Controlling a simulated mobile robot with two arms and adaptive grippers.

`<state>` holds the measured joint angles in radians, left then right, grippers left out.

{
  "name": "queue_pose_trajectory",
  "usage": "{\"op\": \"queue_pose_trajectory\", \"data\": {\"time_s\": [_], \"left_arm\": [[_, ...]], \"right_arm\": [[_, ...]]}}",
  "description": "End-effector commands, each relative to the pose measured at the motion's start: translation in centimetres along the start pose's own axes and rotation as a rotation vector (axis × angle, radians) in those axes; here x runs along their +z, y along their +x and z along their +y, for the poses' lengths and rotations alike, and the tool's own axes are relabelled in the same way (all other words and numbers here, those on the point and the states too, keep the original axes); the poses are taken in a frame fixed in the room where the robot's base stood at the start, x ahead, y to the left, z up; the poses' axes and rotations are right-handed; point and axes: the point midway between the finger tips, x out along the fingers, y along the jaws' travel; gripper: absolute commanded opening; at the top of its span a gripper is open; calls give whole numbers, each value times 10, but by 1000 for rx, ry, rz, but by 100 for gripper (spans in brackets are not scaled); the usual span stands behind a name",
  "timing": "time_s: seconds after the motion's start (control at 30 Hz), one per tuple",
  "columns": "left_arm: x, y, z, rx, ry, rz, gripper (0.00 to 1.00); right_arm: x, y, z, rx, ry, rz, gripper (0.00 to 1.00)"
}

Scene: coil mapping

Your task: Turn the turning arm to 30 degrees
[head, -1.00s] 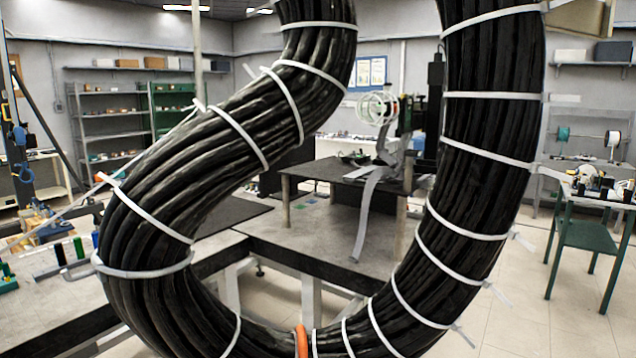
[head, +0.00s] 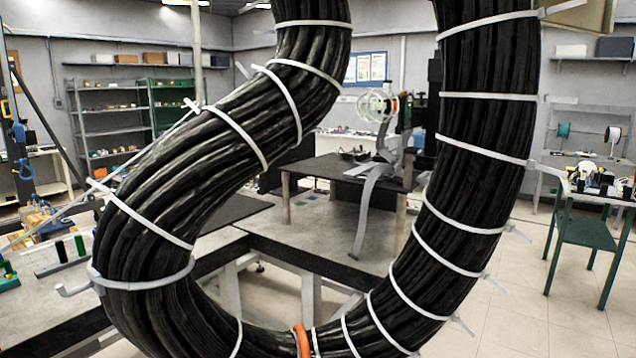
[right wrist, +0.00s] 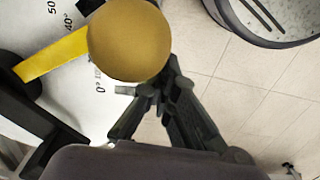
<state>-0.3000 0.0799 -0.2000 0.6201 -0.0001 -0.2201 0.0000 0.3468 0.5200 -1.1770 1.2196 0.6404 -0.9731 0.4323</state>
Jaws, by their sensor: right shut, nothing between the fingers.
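In the right wrist view a yellow ball knob (right wrist: 129,40) fills the top centre. A flat yellow bar (right wrist: 50,55) runs from the left up to behind the ball; whether they join is hidden. Below lies a white dial (right wrist: 70,90) with printed numbers, 50, 40 and 0 among them. My right gripper (right wrist: 170,75) is shut and empty, its dark fingertips close by the lower right of the ball. I cannot tell whether they touch it. My left gripper is not in view, and the head view shows neither gripper nor dial.
In the head view a thick black cable bundle (head: 470,130) with white ties loops across the front and blocks much of the view. A grey table (head: 335,172) stands behind it, a green table (head: 592,238) at right. A dark-rimmed round object (right wrist: 228,14) stands on the tiled floor.

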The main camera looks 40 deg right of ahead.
Motion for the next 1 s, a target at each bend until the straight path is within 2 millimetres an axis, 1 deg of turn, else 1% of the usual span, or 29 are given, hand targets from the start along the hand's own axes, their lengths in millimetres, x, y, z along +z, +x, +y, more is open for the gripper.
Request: {"op": "queue_pose_trajectory", "data": {"time_s": [0.3, 0.43, 0.53, 0.67, 1.0], "left_arm": [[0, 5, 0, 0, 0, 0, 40], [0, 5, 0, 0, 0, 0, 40], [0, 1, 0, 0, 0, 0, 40], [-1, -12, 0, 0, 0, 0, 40], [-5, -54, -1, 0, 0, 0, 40]], "right_arm": [[-16, 1, -10, 0, 0, 2, 0], [-20, 0, -12, 1, 0, 0, 0], [-20, -4, -12, 1, 0, 0, 0], [-20, -17, -12, 0, 0, 0, 0], [-20, -59, -13, -1, 0, 0, 0]]}}
